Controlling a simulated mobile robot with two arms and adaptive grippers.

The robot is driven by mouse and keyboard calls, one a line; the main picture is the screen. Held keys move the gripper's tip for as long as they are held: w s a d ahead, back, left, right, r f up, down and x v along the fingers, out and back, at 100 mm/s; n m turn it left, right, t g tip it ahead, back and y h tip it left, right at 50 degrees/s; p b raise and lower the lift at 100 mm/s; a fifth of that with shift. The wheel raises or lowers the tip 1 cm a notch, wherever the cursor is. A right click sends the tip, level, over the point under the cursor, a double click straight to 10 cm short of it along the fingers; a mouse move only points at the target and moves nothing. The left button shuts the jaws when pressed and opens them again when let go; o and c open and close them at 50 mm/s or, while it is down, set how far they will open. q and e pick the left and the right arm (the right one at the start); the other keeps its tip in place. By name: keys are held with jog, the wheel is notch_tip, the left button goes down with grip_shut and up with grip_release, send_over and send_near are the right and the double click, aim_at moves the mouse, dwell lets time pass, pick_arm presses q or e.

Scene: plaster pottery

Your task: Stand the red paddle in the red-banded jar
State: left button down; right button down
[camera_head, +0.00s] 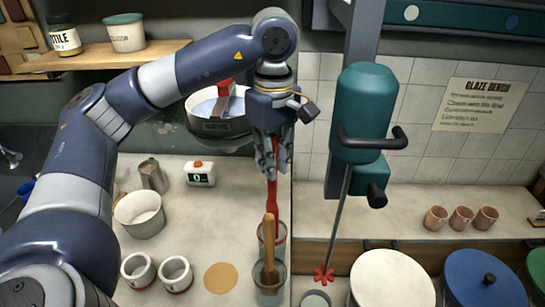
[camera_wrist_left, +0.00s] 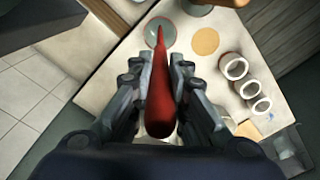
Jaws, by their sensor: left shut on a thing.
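My left gripper (camera_head: 273,172) is shut on the red paddle (camera_head: 272,196), which hangs upright, tip down. In the left wrist view the paddle (camera_wrist_left: 160,95) runs between the fingers (camera_wrist_left: 160,85) toward a round jar mouth (camera_wrist_left: 152,32). The red-banded jar (camera_head: 264,236) stands below on the bench, partly hidden behind another jar. The paddle's lower end is at or just above its mouth; I cannot tell whether it is inside. The front jar (camera_head: 268,287) holds a wooden paddle (camera_head: 269,245). My right gripper is not in view.
A tan disc (camera_head: 220,277) lies left of the front jar, with two white cups (camera_head: 138,268) further left. A white bowl (camera_head: 140,213), scale (camera_head: 199,173) and sieve (camera_head: 222,128) are behind. A green mixer (camera_head: 366,115) with a red-bladed shaft is at right.

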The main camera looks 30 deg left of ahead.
pick_arm(q)
jog(key=shift+f+b, duration=0.5)
jog(key=shift+f, duration=0.4)
jog(key=shift+f+b, duration=0.8)
jog(key=shift+f, duration=0.5)
jog(key=shift+b, duration=0.3)
jog(key=c, duration=1.5)
grip_release()
jog(key=shift+o, duration=0.2)
